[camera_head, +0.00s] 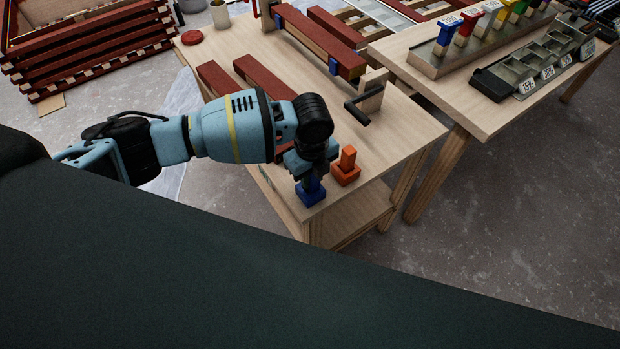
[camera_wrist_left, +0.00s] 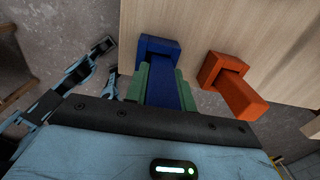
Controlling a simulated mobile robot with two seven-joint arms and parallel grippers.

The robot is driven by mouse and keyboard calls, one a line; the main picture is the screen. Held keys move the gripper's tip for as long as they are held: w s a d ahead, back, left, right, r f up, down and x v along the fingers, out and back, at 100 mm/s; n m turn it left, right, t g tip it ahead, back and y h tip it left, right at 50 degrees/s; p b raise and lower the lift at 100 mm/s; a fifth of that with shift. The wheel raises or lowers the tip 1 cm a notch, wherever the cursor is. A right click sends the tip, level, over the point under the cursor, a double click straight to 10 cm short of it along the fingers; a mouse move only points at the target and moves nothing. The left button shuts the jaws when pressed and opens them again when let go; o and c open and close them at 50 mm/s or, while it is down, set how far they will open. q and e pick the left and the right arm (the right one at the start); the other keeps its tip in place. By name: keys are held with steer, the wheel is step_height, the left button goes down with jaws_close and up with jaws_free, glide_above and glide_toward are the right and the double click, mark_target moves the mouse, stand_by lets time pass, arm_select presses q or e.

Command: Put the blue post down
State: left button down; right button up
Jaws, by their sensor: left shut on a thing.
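The blue post (camera_head: 310,192) is at the near corner of the wooden workbench (camera_head: 400,125), under my left gripper (camera_head: 311,172). In the left wrist view the blue post (camera_wrist_left: 163,88) runs between the green fingers of my left gripper (camera_wrist_left: 157,82), which is shut on it. Its wider blue base shows at the far end, against the bench top. I cannot tell whether the base touches the wood.
An orange post (camera_head: 346,167) stands just right of the blue one; it also shows in the left wrist view (camera_wrist_left: 232,86). A black-handled clamp (camera_head: 364,103) and red battens (camera_head: 318,40) lie farther back. The bench edge is close by.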

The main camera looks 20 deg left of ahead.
arm_select(q)
steer(key=c, duration=1.2)
jaws_free()
steer(key=shift+s+a+f, duration=0.15)
steer(key=shift+s+f, duration=0.15)
steer(key=shift+f, duration=0.2)
steer(key=shift+s+a+f, duration=0.1)
steer(key=shift+s+f, duration=0.15)
steer(key=shift+f, duration=0.2)
arm_select(e)
steer(key=shift+s+f, duration=0.2)
steer(key=shift+f, duration=0.05)
arm_select(q)
steer(key=shift+o, duration=0.2)
steer(key=shift+r, duration=0.1)
arm_select(e)
steer(key=shift+d, duration=0.1)
arm_select(q)
steer(key=r, duration=0.7)
steer(key=r+p, duration=0.1)
steer(key=r, duration=0.3)
steer(key=shift+w+d+r, duration=0.1)
steer(key=shift+w+r, duration=0.05)
steer(key=shift+w, duration=0.2)
steer(key=shift+r, duration=0.65)
arm_select(e)
steer(key=shift+w+r, duration=0.75)
